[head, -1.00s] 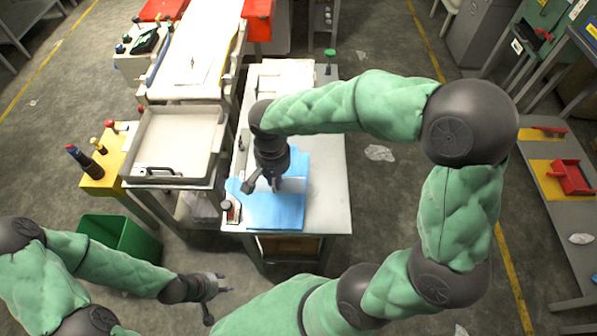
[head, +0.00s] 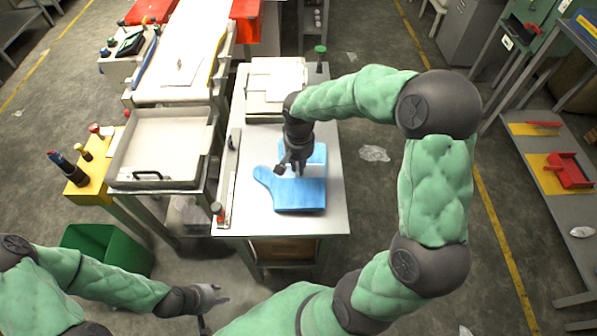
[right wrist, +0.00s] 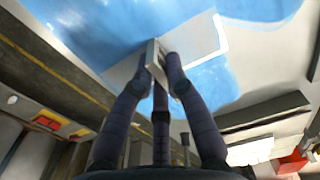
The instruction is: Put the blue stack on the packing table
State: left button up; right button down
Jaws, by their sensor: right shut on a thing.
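The blue stack (head: 298,194) is a flat, glove-shaped blue sheet pile with a pale tab in its middle. It is over the front half of a light grey-topped table (head: 332,205), which I take as the packing table. I cannot tell whether it touches the top. My right gripper (head: 297,171) points down on it, shut on the pale tab. In the right wrist view the fingers (right wrist: 160,60) meet at the tab, with the blue stack (right wrist: 215,85) beyond. My left gripper (head: 222,296) hangs low at the front left, away from the table; its jaws are too small to judge.
White flat boxes (head: 272,85) lie at the table's back, with a green-topped item (head: 320,55) beside them. A grey tray (head: 165,140) on a cart adjoins left. A green bin (head: 105,245) stands on the floor.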

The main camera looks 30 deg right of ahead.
jog(key=shift+a+f+b, duration=0.1)
jog(key=shift+f+b, duration=0.5)
jog(key=shift+f, duration=0.85)
jog(key=shift+f, duration=0.15)
jog(key=c, duration=1.3)
grip_release()
jog(key=shift+o, duration=0.2)
notch_tip(320, 180, up, 12)
jog(key=p, duration=0.5)
jog(key=shift+r, duration=0.2)
